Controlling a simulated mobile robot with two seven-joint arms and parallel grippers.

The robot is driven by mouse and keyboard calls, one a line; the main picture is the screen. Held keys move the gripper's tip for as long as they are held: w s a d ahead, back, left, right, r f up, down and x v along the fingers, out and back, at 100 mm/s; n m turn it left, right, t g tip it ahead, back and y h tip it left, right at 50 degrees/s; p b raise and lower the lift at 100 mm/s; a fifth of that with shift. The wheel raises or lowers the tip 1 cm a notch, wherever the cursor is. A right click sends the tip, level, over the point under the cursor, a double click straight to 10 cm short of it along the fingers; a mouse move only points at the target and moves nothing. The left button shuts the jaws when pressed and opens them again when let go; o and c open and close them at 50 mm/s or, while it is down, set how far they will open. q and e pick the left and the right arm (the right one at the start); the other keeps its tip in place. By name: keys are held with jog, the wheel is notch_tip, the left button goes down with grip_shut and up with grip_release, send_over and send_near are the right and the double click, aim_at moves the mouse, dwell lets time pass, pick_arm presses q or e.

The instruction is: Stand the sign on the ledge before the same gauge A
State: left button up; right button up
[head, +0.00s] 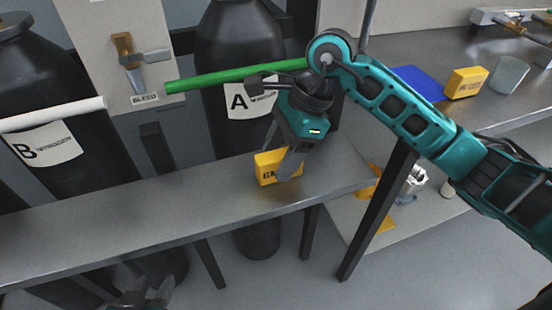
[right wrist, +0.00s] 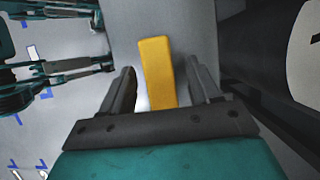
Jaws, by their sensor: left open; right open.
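A yellow sign (head: 268,168) with dark lettering, partly hidden by a finger, stands on the grey ledge (head: 120,212) before the dark cylinder labelled A (head: 232,45). No gauge dial shows clearly. My right gripper (head: 283,160) is open, pointing down at the sign. In the right wrist view the sign (right wrist: 157,75) shows edge-on between the two open fingers, with a gap on each side. My left gripper (head: 142,296) is low at the bottom edge in the head view, below the ledge, open and empty.
A cylinder labelled B (head: 60,165) stands at left. A green bar (head: 230,76) crosses before cylinder A, close to my right gripper. A valve marked BLEED (head: 130,60) is on the wall. The bench (head: 420,55) holds a blue sheet, another yellow block (head: 466,83) and a glass (head: 509,75).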

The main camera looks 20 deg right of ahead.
jog(key=p+v, duration=0.1)
jog(key=v, duration=0.8)
jog(key=shift+d+r, duration=0.15)
jog(key=shift+r, duration=0.2)
jog(key=shift+s, duration=0.1)
